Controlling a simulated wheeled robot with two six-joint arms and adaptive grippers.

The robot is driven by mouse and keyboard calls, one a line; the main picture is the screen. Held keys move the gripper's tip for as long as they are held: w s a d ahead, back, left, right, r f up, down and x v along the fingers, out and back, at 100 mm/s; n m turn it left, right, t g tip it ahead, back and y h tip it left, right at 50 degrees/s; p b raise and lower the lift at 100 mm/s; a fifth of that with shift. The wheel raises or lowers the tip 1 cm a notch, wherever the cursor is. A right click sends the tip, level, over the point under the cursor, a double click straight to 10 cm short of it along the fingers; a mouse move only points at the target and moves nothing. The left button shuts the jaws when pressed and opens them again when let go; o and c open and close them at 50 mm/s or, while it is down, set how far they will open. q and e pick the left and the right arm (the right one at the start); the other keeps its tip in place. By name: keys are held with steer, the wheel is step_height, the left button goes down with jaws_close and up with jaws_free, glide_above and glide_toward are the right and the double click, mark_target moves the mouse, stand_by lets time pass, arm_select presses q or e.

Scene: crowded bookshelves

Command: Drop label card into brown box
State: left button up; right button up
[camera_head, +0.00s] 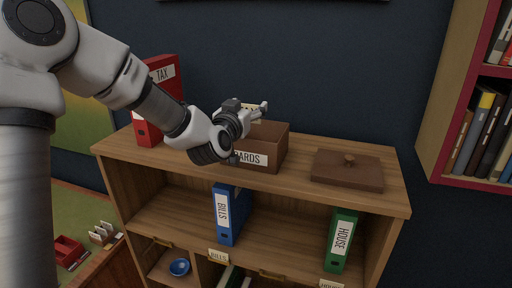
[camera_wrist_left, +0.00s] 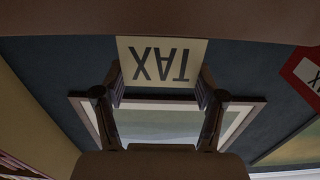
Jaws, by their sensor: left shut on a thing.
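The brown box (camera_head: 270,145), marked CARDS, stands open on top of the wooden shelf. My left gripper (camera_head: 258,110) is over the box and hides part of its left side and opening. It is shut on a cream label card, of which a sliver (camera_head: 250,116) shows behind the fingers. In the left wrist view the card (camera_wrist_left: 160,62) reads TAX upside down between the two fingers (camera_wrist_left: 160,88). The box's inside is mostly hidden. My right gripper is not in view.
A brown lid (camera_head: 347,172) with a knob lies right of the box. A red TAX binder (camera_head: 165,78) stands at left, partly behind my arm. Blue BILLS (camera_head: 232,215) and green HOUSE (camera_head: 341,240) binders stand on the shelf below.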

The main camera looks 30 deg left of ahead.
mark_target(255, 143)
arm_select(q)
steer(key=f, duration=0.1)
steer(key=w+f, duration=0.1)
steer(key=w+a+f, duration=0.1)
steer(key=f, duration=0.1)
steer(key=shift+w+f, duration=0.1)
steer(key=shift+w, duration=0.05)
steer(key=o, duration=0.7)
steer(key=shift+s+d+r, duration=0.2)
steer(key=shift+s+r, duration=0.05)
steer(key=shift+s, duration=0.05)
steer(key=o, duration=0.5)
steer(key=shift+s+d+r, duration=0.1)
steer(key=shift+s+r, duration=0.1)
steer(key=shift+s, duration=0.15)
steer(key=v, duration=0.7)
steer(key=shift+f, duration=0.15)
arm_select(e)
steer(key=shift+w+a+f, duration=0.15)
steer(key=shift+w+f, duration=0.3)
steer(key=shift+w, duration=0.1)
arm_select(q)
steer(key=shift+s, duration=0.1)
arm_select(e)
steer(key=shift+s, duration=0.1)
